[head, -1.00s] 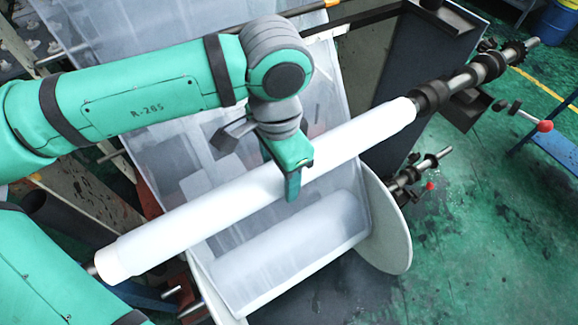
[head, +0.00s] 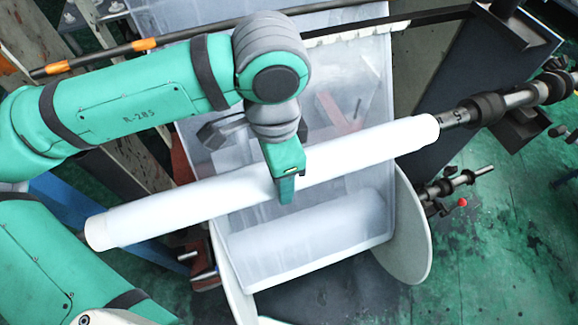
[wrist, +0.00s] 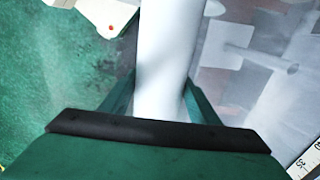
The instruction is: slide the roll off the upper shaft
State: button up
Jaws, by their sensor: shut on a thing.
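The long white roll (head: 350,150) runs from lower left to upper right in the head view. My gripper (head: 284,185) is shut on the roll near its middle. In the wrist view the roll (wrist: 165,60) passes between the two green fingers of my gripper (wrist: 160,100). The upper shaft (head: 490,105) shows as dark and steel sections beyond the roll's right end. The roll's right end is at or very near the shaft's bare part; I cannot tell how much shaft is inside. The roll's left end is free in the air, with no shaft showing from it.
A lower roll (head: 310,240) of film sits between pale round flanges (head: 408,235) below. A lower shaft (head: 455,182) with a red knob stands to its right. A dark machine frame (head: 490,60) is at the upper right. Green floor is open at the lower right.

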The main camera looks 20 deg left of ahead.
aim_at(156, 204)
jog(key=shift+s+a, duration=0.7)
jog(key=shift+a, duration=0.3)
jog(key=shift+s+a, duration=0.7)
jog(key=shift+a, duration=0.3)
jog(key=shift+s+a, duration=1.55)
jog(key=shift+a, duration=0.6)
jog(key=shift+s+a, duration=1.6)
jog(key=shift+a, duration=0.6)
jog(key=shift+s+a, duration=1.55)
jog(key=shift+a, duration=0.6)
jog(key=s+a, duration=0.9)
jog(key=a, duration=0.4)
jog(key=shift+s, duration=0.25)
